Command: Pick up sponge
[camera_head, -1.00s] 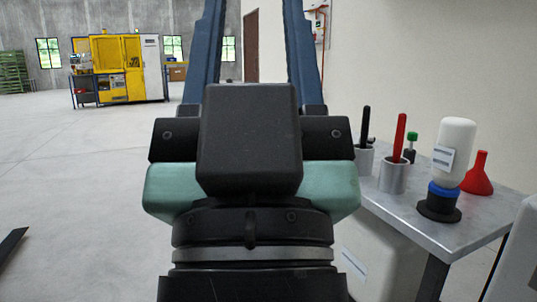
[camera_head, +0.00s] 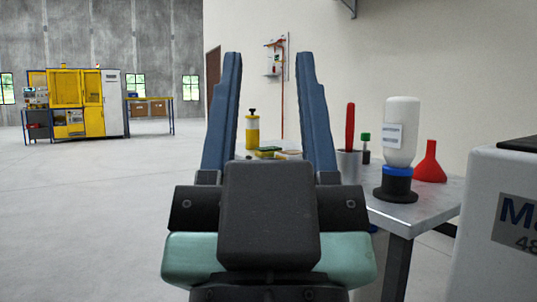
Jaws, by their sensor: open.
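A small yellow-and-green block that looks like the sponge (camera_head: 268,151) lies on the metal table (camera_head: 433,191), seen between my fingers and beyond them. My gripper (camera_head: 268,58) is open and empty, its two blue fingers pointing ahead and up in the picture. The gripper body hides much of the table's near left part. A pale flat item (camera_head: 288,155) lies just right of the sponge, partly behind the right finger.
A yellow bottle with a black top (camera_head: 252,130) stands behind the sponge. To the right are a red-handled tool in a cup (camera_head: 349,160), a green-capped vial (camera_head: 366,148), a white bottle (camera_head: 402,135) and a red funnel (camera_head: 430,165). A grey machine (camera_head: 495,230) stands front right. Floor at left is clear.

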